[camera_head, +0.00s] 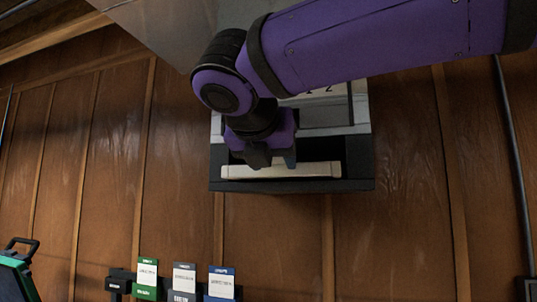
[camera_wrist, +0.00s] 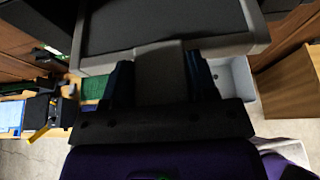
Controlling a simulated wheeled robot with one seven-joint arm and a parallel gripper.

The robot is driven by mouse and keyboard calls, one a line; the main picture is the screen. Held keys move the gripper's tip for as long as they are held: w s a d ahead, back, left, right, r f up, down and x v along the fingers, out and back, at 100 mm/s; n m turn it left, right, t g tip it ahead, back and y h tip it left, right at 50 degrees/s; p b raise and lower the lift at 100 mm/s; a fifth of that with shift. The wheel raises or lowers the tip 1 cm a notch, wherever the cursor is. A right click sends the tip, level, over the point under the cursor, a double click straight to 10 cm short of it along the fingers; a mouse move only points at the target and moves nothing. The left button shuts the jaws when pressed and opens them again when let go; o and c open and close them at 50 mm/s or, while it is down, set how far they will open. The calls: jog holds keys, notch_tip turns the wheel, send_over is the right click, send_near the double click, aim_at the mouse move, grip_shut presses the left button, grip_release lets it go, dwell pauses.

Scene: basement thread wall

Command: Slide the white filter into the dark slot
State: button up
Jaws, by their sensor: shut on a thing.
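The white filter (camera_head: 318,170) shows edge-on in the head view as a long pale bar. In the wrist view its pale frame (camera_wrist: 258,40) surrounds a dark panel, with a grey tab at its near edge. My gripper (camera_head: 272,163) is shut on the filter; in the wrist view its fingers (camera_wrist: 162,80) stand on both sides of the tab. The dark slot (camera_head: 357,160) is the black opening low in a grey wall unit (camera_head: 335,115). The filter appears across the slot's mouth, roughly level; how deep it sits I cannot tell. My arm hides the unit's middle and part of the slot.
Brown wood panels (camera_head: 110,140) cover the wall, and a dark cable (camera_head: 515,160) runs down at the right. Below stand several labelled packages (camera_head: 184,280) and a green-and-black case (camera_head: 18,270). A grey bin (camera_wrist: 236,85) shows below in the wrist view.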

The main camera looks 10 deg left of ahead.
jog(key=shift+w+d, duration=0.2)
jog(key=shift+w, duration=2)
jog(key=shift+f, duration=0.2)
jog(key=shift+w, duration=0.7)
jog(key=o, duration=1)
jog(key=shift+o, duration=0.2)
jog(key=shift+s, duration=0.1)
